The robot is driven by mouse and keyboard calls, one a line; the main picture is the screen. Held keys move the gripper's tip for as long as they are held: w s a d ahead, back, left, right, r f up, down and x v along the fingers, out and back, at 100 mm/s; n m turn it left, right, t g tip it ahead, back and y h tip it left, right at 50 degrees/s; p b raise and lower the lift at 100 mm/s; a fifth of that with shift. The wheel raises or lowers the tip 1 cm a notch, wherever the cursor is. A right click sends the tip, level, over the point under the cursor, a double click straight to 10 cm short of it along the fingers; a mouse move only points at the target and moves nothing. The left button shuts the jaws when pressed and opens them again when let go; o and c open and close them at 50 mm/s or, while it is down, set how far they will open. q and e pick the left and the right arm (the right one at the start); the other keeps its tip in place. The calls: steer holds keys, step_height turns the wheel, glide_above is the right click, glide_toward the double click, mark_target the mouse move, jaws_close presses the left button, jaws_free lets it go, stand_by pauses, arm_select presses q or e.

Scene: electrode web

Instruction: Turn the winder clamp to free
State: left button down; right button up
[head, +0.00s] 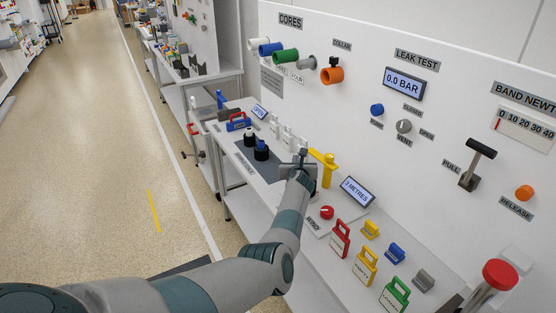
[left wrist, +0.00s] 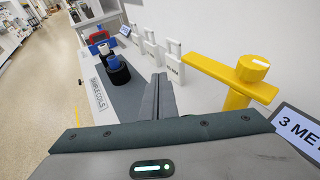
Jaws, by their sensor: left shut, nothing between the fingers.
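My left gripper (head: 303,156) reaches over the bench and is shut, with nothing held; its fingers (left wrist: 165,98) point forward in the left wrist view. A yellow T-shaped piece with a round knob (head: 328,160) stands just right of the fingers, apart from them. In the left wrist view this yellow piece (left wrist: 236,100) shows a pale mark on its knob. A red knob with a white mark (head: 326,212) sits on a white plate below the gripper. Its label is too small to read, so I cannot tell which is the winder clamp. My right gripper is out of view.
A black and blue spool (head: 261,151) and white upright holders (head: 286,137) stand left of the gripper. A display reading 3 METRES (head: 357,191) and coloured tags (head: 366,266) lie to the right. The wall panel (head: 440,120) bounds the back. The floor (head: 110,150) is clear.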

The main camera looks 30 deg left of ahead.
arm_select(q)
steer(key=s+a+r+p, duration=0.2)
steer(key=s+a+p, duration=0.1)
steer(key=s+p, duration=0.2)
steer(key=shift+s+a+r, duration=0.3)
steer(key=shift+s+r, duration=0.05)
steer(key=shift+s, duration=0.8)
